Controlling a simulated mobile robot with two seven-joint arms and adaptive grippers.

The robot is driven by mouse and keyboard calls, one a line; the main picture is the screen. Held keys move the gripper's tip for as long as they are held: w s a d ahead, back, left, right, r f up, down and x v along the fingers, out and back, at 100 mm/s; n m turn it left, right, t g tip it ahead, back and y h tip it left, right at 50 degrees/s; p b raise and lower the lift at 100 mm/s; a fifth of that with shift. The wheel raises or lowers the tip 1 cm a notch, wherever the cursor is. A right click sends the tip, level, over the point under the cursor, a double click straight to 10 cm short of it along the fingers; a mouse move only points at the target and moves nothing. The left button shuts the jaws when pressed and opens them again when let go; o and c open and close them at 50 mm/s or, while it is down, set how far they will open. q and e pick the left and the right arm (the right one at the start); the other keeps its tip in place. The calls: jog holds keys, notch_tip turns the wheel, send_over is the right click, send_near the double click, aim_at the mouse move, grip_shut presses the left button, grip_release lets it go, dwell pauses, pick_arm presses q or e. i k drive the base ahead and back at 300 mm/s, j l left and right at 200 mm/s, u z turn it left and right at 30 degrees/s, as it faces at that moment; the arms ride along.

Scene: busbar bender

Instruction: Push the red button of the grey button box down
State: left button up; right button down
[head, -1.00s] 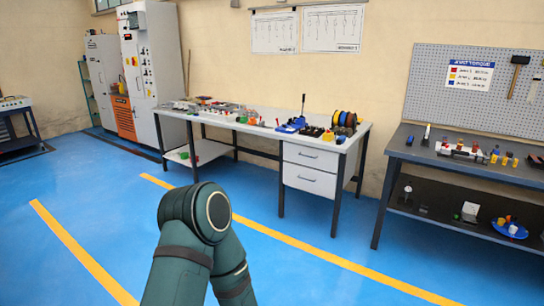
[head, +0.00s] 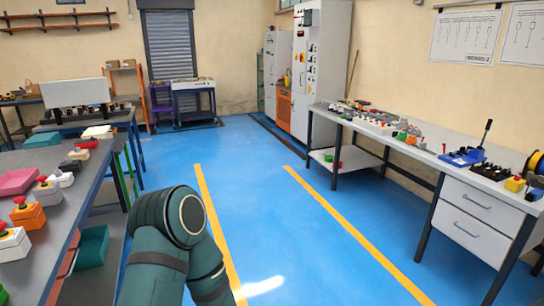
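Several small button boxes stand along the edge of the dark table at the left. A light grey box (head: 46,192) with a small red button on top stands behind an orange box (head: 29,216) that also has a red button. I cannot tell for sure which of the two pale boxes is the grey one. Neither gripper is in view; only a teal link of my own arm shows at the lower middle.
A pink tray (head: 16,182) lies on the left table (head: 62,236); a teal bin (head: 92,246) is under it. Blue floor (head: 265,215) with yellow lines is free between it and the right workbench (head: 400,158), which carries a yellow box (head: 515,184) with a red button.

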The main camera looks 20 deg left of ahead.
aim_at(42, 178)
jog(key=i+u, duration=0.15)
jog(key=u, duration=0.35)
jog(key=i+u, duration=0.15)
jog(key=u, duration=0.35)
jog(key=i+l+u, duration=0.1)
jog(key=u, duration=0.4)
jog(key=i+l+u, duration=0.1)
jog(key=u, duration=0.3)
jog(key=i+l+u, duration=0.2)
jog(key=u, duration=0.2)
jog(key=i+l+u, duration=0.25)
jog(key=u, duration=0.15)
jog(key=i+l+u, duration=0.2)
jog(key=l+u, duration=0.2)
jog(key=i+l+u, duration=0.15)
jog(key=l+u, duration=0.55)
jog(key=l, duration=0.55)
jog(key=l+u, duration=0.4)
jog(key=l, duration=0.5)
